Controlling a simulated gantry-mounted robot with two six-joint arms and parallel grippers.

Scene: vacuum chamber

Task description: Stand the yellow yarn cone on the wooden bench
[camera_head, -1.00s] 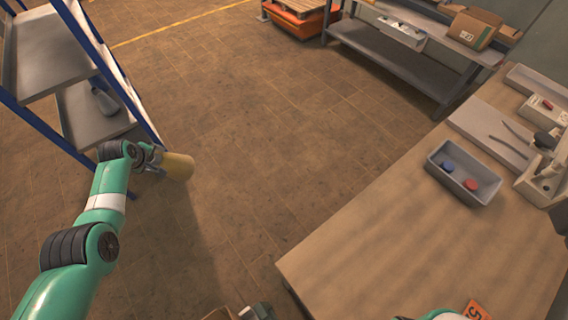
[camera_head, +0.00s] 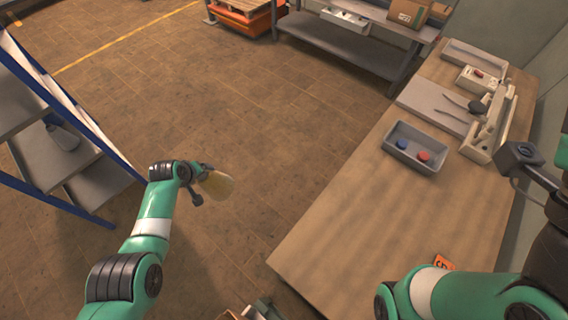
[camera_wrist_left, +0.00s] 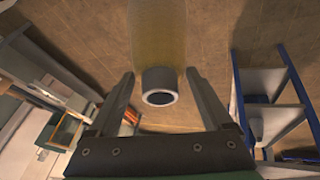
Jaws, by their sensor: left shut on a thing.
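The yellow yarn cone (camera_head: 217,185) is held off to the left of the wooden bench (camera_head: 345,225), over the floor. My left gripper (camera_head: 200,177) is shut on it. In the left wrist view the cone (camera_wrist_left: 160,35) extends away from the gripper, and its grey tube end lies between the fingers of my left gripper (camera_wrist_left: 163,98). The cone looks tilted in the head view. My right arm reaches in over the bench's near right side; I cannot make out its fingers.
A grey bin (camera_head: 412,150) with a blue and a red item stands on the bench. Behind it are a grey board (camera_head: 432,108) and a tool caddy (camera_head: 490,130). An orange tag (camera_head: 443,262) lies near my right arm. The front left bench top is clear. A blue-framed shelf (camera_head: 60,170) stands left.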

